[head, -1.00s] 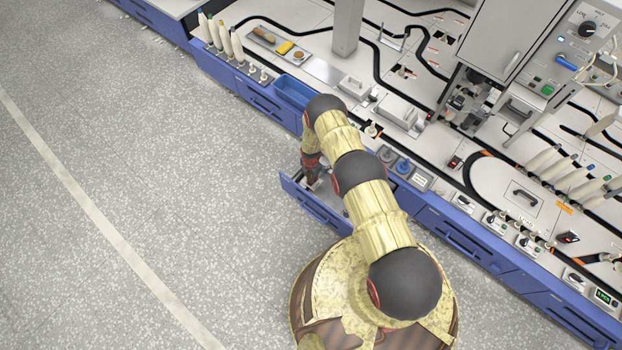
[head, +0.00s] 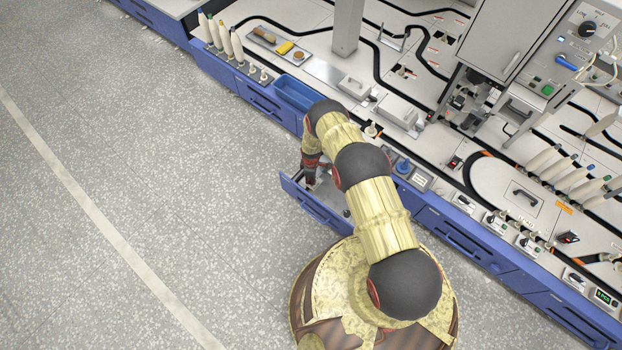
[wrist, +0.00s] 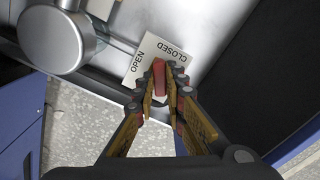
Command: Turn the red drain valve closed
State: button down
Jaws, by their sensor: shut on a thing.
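The red drain valve handle (wrist: 159,76) is between my fingertips in the wrist view. A white label (wrist: 157,45) reading OPEN and CLOSED lies just behind it. The handle's tip points between the two words; its exact angle is partly hidden by the fingers. My gripper (wrist: 160,92) is shut on the handle. In the head view my gripper (head: 312,178) reaches down into the open blue drawer (head: 315,207), and the valve cannot be made out there.
A round metal part (wrist: 62,40) stands left of the label in the wrist view. The drawer's metal edge runs close below the valve. A blue bin (head: 298,92) sits beyond the arm on the bench, and the floor at left is clear.

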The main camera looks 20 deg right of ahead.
jog(key=m, duration=0.6)
dwell(0.6)
jog(key=c, duration=1.9)
grip_release()
jog(key=shift+o, duration=0.3)
notch_tip(320, 180, up, 12)
jog(key=shift+m, duration=0.3)
